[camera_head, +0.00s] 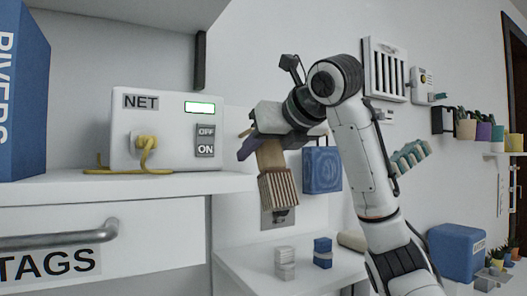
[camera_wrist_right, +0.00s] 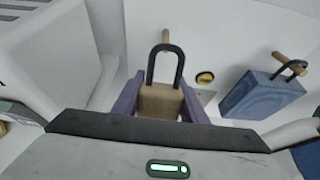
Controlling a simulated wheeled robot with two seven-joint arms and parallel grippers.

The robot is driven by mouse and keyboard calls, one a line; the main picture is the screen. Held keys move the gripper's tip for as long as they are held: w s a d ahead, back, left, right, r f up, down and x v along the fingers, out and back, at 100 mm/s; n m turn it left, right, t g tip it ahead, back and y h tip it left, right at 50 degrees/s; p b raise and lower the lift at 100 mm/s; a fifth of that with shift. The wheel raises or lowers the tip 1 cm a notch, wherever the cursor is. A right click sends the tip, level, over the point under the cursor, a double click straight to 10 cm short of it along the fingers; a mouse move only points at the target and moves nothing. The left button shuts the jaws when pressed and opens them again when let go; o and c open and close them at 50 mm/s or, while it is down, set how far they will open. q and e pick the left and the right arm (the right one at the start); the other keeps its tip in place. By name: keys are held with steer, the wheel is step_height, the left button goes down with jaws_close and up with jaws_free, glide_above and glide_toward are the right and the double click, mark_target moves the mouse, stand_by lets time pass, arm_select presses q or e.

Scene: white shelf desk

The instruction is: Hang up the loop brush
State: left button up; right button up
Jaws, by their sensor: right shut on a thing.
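The loop brush has a wooden handle, a ribbed tan brush head (camera_head: 279,190) and a dark loop (camera_wrist_right: 165,65). My right gripper (camera_head: 262,146) is shut on its handle; the purple fingers (camera_wrist_right: 160,98) sit either side of the wood in the wrist view. The brush is off the shelf, with its head hanging down in front of the wall. A wooden peg (camera_wrist_right: 166,37) sticks out of the wall right by the top of the loop. I cannot tell whether the loop is around the peg or just in front of it. My left gripper is not in view.
A blue block (camera_wrist_right: 262,93) hangs by its loop from another peg (camera_wrist_right: 291,61) to the right; the block also shows in the head view (camera_head: 321,170). A white NET box (camera_head: 168,155) stands on the left shelf. Small grey (camera_head: 285,263) and blue (camera_head: 322,252) stacks stand below.

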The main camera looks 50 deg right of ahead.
steer(key=x, duration=0.3)
steer(key=r+x, duration=0.1)
steer(key=x, duration=0.1)
steer(key=shift+w+d, duration=0.15)
steer(key=shift+w, duration=0.35)
steer(key=shift+w+f, duration=0.1)
steer(key=shift+f, duration=0.05)
stand_by(0.7)
